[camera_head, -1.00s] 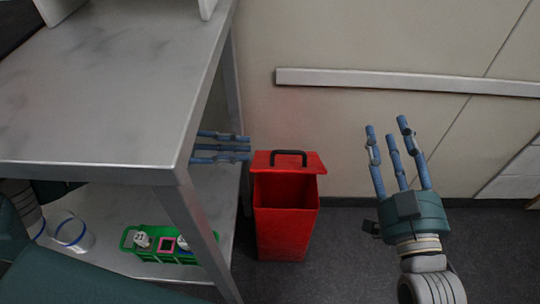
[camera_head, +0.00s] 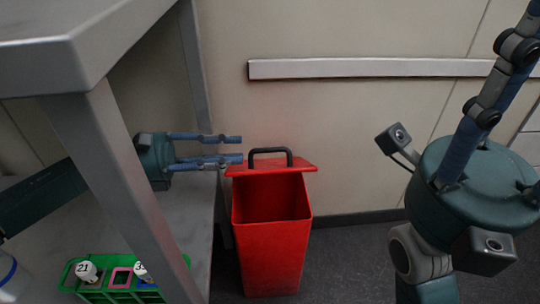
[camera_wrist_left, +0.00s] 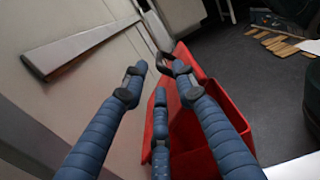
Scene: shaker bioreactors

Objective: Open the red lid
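The red bin (camera_head: 270,250) stands on the floor beside the table, its front opening showing. Its red lid (camera_head: 300,165) is tilted up at the top, with a black handle (camera_head: 270,152) on it. My left gripper (camera_head: 240,150) reaches from the left under the tabletop, with blue fingertips beside the handle's left end. In the left wrist view its fingers (camera_wrist_left: 160,85) are spread, with nothing held; the handle (camera_wrist_left: 163,63) is just past the fingertips. Contact cannot be told. My right gripper (camera_head: 515,50) is empty at the right, one straight finger pointing up, the others mostly cut off.
The metal table (camera_head: 110,45) and its leg (camera_head: 122,190) stand close around my left arm. A green rack (camera_head: 185,290) with vials sits on the lower shelf. A white rail (camera_head: 360,68) runs along the wall behind the bin.

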